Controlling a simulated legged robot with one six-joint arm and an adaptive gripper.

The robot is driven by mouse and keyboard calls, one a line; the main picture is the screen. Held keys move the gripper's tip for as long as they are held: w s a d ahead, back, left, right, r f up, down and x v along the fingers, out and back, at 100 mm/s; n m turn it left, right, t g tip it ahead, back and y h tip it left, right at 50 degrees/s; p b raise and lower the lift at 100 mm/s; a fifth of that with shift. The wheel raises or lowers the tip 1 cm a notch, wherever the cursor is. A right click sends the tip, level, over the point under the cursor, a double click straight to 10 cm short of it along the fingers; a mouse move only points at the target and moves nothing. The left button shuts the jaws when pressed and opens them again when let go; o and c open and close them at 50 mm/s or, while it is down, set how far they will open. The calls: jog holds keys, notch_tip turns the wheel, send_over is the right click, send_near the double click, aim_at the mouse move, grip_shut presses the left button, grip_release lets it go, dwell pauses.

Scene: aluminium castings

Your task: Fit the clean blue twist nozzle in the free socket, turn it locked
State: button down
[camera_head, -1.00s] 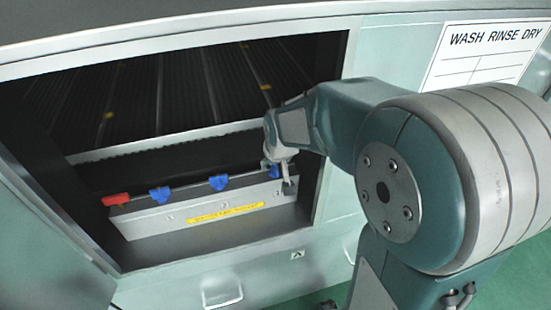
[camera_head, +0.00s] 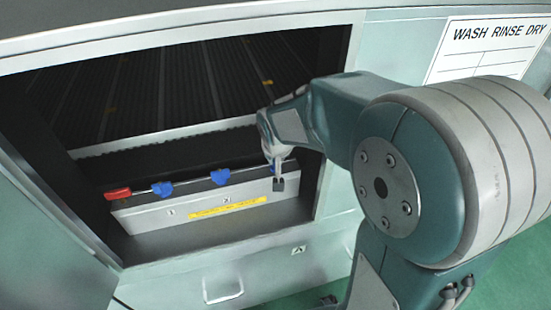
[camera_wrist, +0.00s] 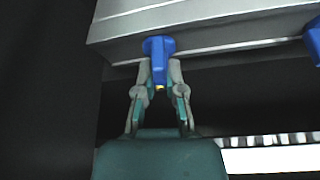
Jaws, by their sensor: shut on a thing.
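A blue twist nozzle (camera_wrist: 159,60) is between the fingers of my gripper (camera_wrist: 161,76) in the wrist view, its round collar at the edge of the pale manifold bar (camera_wrist: 200,25). I cannot tell whether it is fully seated or locked. Two other blue nozzles (camera_head: 162,189) (camera_head: 221,177) sit along the bar's top edge. The free socket does not show.
A red piece (camera_head: 118,193) is at the bar's left end. The bar carries a yellow label (camera_head: 228,208). The washer opening's frame (camera_head: 335,150) stands close to the right of my gripper. Dark ribbed panels (camera_head: 170,95) lie behind.

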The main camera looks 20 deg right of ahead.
jog(key=shift+m+g+h, duration=0.4)
jog(key=shift+m+h, duration=0.3)
jog(key=shift+m, duration=1.3)
jog(key=m+h, duration=0.1)
jog(key=m, duration=0.2)
jog(key=shift+g, duration=0.4)
jog(key=m+g, duration=0.1)
jog(key=m, duration=0.2)
jog(key=shift+s+h, duration=0.1)
jog(key=shift+h, duration=0.2)
jog(key=shift+m, duration=0.4)
jog(key=shift+m, duration=0.5)
jog(key=m+g, duration=0.1)
jog(key=m, duration=0.2)
jog(key=shift+m+g+h, duration=0.3)
jog(key=shift+m+g, duration=0.1)
